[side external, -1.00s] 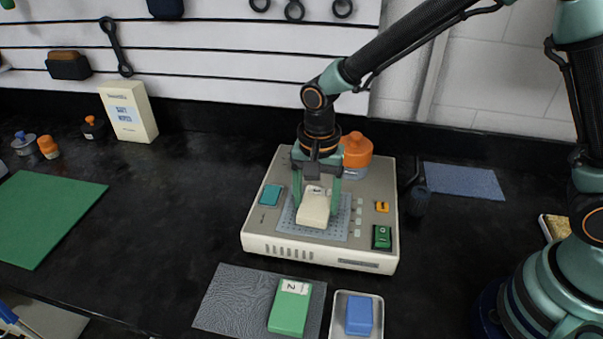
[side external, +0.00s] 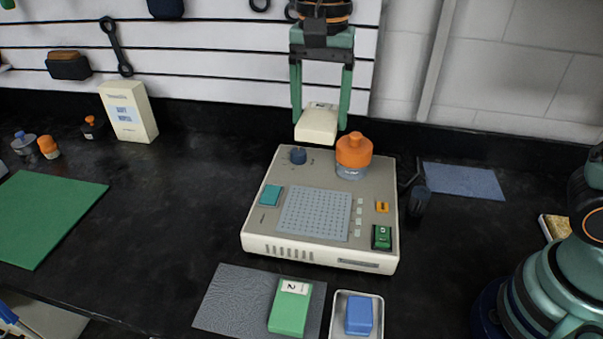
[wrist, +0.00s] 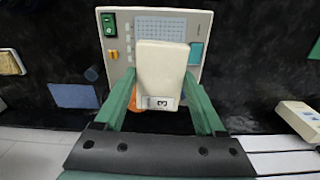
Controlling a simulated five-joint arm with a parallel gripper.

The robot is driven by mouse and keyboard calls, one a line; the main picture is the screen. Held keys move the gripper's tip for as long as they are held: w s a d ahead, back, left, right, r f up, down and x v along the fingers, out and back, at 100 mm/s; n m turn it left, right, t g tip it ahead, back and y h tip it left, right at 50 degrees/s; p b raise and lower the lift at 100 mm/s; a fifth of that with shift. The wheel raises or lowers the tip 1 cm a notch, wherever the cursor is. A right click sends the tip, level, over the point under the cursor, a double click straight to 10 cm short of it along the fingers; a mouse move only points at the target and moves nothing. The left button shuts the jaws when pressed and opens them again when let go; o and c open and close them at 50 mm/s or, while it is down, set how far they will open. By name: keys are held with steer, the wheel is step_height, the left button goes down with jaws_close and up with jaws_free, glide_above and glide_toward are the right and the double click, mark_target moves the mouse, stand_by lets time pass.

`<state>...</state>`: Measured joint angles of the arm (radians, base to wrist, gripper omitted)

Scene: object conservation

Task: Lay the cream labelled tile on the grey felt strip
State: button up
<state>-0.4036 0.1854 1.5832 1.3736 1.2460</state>
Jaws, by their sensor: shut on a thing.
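The cream labelled tile (side external: 317,124) is held in the air above the back of the beige device. My gripper (side external: 320,120) is shut on it, one green finger on each side. In the wrist view the tile (wrist: 161,70) shows a white label with a "3" at its near end. The grey felt strip (side external: 225,297) lies on the black bench in front of the device. A green tile (side external: 291,307) with a label reading "2" lies on the strip's right part. The strip's left part is bare.
The beige device (side external: 270,225) has a bare perforated plate (side external: 315,214) and an orange-capped jar (side external: 353,152) at its back. A metal tray (side external: 355,334) holds a blue block (side external: 358,314), right of the strip. A green mat (side external: 45,215) lies far left. The bench between mat and device is clear.

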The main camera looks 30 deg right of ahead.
steer(key=shift+a+r, duration=0.25)
steer(key=shift+r, duration=0.05)
steer(key=a+f, duration=0.3)
steer(key=a, duration=0.8)
glide_above(233, 301)
step_height(233, 301, down, 3)
steer(key=shift+n, duration=0.3)
step_height(233, 301, down, 14)
steer(key=shift+f, duration=2.9)
steer(key=shift+f, duration=0.1)
